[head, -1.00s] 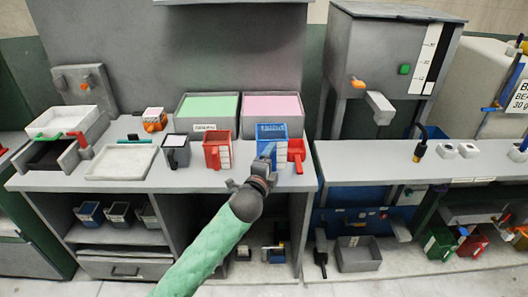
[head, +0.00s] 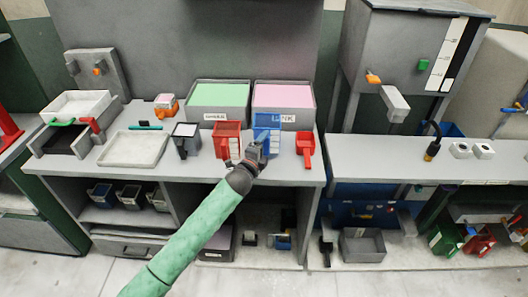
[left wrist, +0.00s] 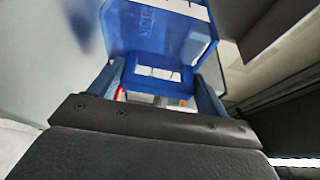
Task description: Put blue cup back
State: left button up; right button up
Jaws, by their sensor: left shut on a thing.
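The blue cup (head: 266,124) is a translucent measuring cup with a white label strip. It is in front of the pink bin at the back of the grey counter, between a red cup and a red scoop. My left gripper (head: 259,149) reaches it from the front and is shut on it. In the left wrist view the cup (left wrist: 157,32) fills the upper middle, with its handle between the fingers. My arm and gripper hide the cup's lower part in the head view, so I cannot tell whether it touches the counter. My right gripper is not in view.
The red cup (head: 226,141) stands close left of the blue cup, and the red scoop (head: 306,148) lies to its right. Behind are the green-filled bin (head: 218,117) and the pink-filled bin (head: 286,118). A dark jug (head: 186,140) and white tray (head: 130,150) are further left.

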pick_arm(q)
jog(key=shift+f+p, duration=0.85)
jog(key=shift+f, duration=1.2)
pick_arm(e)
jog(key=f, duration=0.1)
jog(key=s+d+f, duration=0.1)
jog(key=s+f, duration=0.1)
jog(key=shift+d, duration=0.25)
pick_arm(q)
jog(key=shift+f, duration=0.15)
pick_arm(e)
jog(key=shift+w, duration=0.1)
pick_arm(q)
jog(key=o, duration=0.9)
jog(key=shift+o, duration=1)
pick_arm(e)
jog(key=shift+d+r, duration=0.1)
